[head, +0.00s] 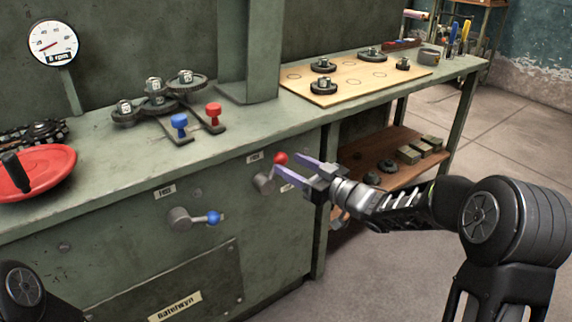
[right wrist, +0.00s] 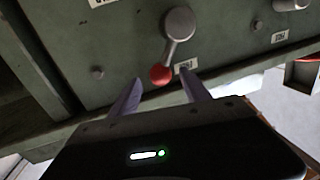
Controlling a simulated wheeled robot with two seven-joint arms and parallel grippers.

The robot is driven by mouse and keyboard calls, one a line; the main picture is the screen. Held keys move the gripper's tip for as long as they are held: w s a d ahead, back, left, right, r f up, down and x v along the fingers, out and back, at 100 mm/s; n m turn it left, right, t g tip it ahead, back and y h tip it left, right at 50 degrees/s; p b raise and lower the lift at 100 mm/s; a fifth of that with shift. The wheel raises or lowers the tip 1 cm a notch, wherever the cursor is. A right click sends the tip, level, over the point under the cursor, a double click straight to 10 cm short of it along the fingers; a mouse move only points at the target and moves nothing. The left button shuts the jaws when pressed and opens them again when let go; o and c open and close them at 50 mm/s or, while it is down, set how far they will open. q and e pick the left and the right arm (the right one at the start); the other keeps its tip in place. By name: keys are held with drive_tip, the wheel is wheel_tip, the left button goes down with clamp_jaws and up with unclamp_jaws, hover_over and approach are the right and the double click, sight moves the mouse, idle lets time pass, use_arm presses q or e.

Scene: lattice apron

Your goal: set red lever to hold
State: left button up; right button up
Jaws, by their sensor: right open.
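The red lever (head: 264,183) is on the green front panel of the bench, a grey hub with an arm and a red ball knob (head: 280,158). In the head view its arm points up and to the right, between two small white labels too small to read surely. In the right wrist view the red ball (right wrist: 160,74) lies between the fingertips, below the grey hub (right wrist: 179,22). My right gripper (head: 285,165) is open, its purple fingers on either side of the ball; contact cannot be told. My left gripper is out of view.
A blue-knobbed lever (head: 200,218) sits lower left on the panel. Blue (head: 180,124) and red (head: 213,115) pegs, a red handwheel (head: 30,172) and a dial (head: 53,43) are on or above the bench. A wooden board (head: 350,82) holds grey parts. Floor at right is clear.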

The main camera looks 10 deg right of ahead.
drive_tip(key=shift+x, duration=1.3)
clamp_jaws()
idle(0.5)
